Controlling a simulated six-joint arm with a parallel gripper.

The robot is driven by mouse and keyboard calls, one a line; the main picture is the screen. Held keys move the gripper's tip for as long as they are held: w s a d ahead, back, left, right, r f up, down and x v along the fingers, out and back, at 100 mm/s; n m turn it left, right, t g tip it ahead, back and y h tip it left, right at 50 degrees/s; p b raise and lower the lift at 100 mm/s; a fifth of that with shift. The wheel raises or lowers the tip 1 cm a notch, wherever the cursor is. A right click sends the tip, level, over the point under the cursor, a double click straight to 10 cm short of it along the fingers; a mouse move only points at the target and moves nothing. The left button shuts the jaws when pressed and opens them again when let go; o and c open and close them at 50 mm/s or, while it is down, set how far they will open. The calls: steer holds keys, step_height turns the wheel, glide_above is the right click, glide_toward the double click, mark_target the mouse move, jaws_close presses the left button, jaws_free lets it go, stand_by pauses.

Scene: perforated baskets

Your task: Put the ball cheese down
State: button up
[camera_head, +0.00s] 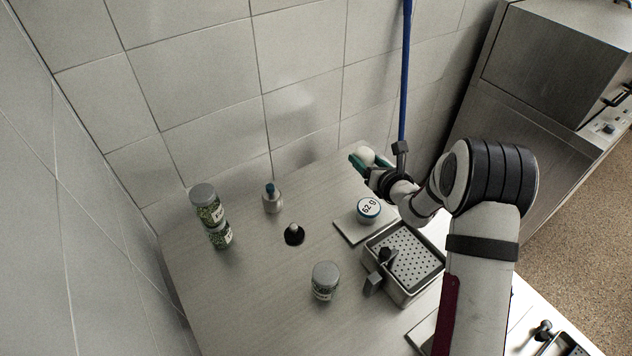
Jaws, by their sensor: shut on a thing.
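The ball cheese (366,154) is a small pale round ball near the back edge of the table, by the tiled wall. My gripper (364,160), with teal fingers, is shut on it. Part of the ball is hidden by the fingers. I cannot tell whether the ball touches the table or is held above it.
A perforated steel basket (428,255) stands in front of my gripper. A round blue-white item (369,209) sits on a pale board (352,234). Jars (325,282) (207,205), a bottle (272,199) and a black-based item (294,236) stand left. A blue pole (405,75) rises behind.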

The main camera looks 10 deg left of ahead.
glide_above(316, 187)
steer(key=f, duration=0.6)
steer(key=shift+d+f, duration=0.3)
steer(key=shift+f, duration=0.1)
steer(key=shift+a+f, duration=0.15)
steer(key=shift+f, duration=0.95)
steer(key=shift+a+f, duration=0.1)
steer(key=shift+f, duration=0.95)
steer(key=shift+f, duration=0.1)
steer(key=o, duration=1.4)
